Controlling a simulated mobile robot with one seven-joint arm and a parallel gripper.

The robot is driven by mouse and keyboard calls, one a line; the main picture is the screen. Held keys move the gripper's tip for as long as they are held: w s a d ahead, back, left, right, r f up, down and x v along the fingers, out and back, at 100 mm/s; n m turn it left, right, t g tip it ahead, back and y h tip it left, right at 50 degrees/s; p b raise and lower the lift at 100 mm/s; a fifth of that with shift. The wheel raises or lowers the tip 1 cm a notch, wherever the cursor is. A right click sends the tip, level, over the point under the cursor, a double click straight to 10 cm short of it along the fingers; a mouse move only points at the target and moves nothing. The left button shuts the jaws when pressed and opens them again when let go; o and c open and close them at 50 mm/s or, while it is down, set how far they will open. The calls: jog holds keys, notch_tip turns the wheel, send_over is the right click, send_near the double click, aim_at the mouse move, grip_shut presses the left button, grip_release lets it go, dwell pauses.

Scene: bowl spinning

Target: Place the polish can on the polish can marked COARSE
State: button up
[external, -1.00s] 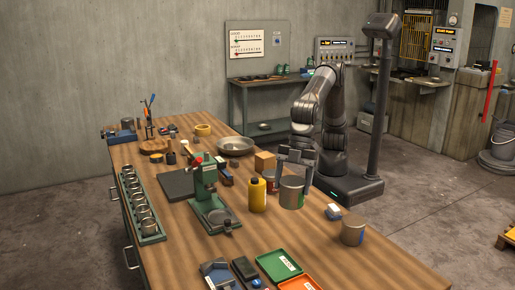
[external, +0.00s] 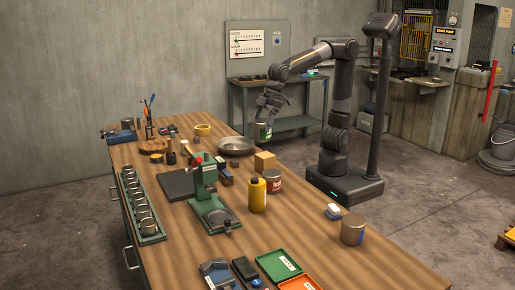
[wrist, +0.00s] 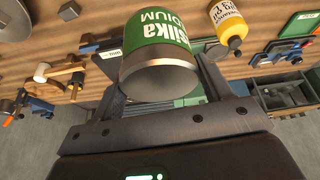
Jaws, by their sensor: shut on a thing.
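My gripper (external: 267,116) is shut on a polish can (external: 263,132), raised beyond the far edge of the bench. In the wrist view this can (wrist: 160,45) has a green label, partly legible as "silika" and "DIUM", and sits between the fingers. A can with a red label (external: 274,183) stands on the bench, behind and right of the yellow bottle. A can with a blue patch (external: 353,230) stands near the bench's right edge. I cannot read COARSE on either standing can. The held can is apart from both.
A green press (external: 208,195) stands left of the bottle. Green and orange trays lie at the front. The wood between the bottle and the right can is mostly clear.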

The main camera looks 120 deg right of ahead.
jog(key=shift+m, duration=0.5)
jog(key=s+d, duration=0.3)
jog(key=shift+s+d+f, duration=0.4)
jog(key=shift+s+f, duration=0.15)
jog(key=shift+f, duration=0.05)
send_over(272, 172)
notch_tip(272, 172, down, 7)
jog(key=shift+w+a+f, duration=0.1)
jog(key=shift+f, duration=0.85)
jog(key=shift+w+a+f, duration=0.1)
jog(key=shift+f, duration=0.85)
jog(key=o, duration=1.2)
jog(key=shift+f, duration=0.15)
jog(key=shift+c, duration=0.2)
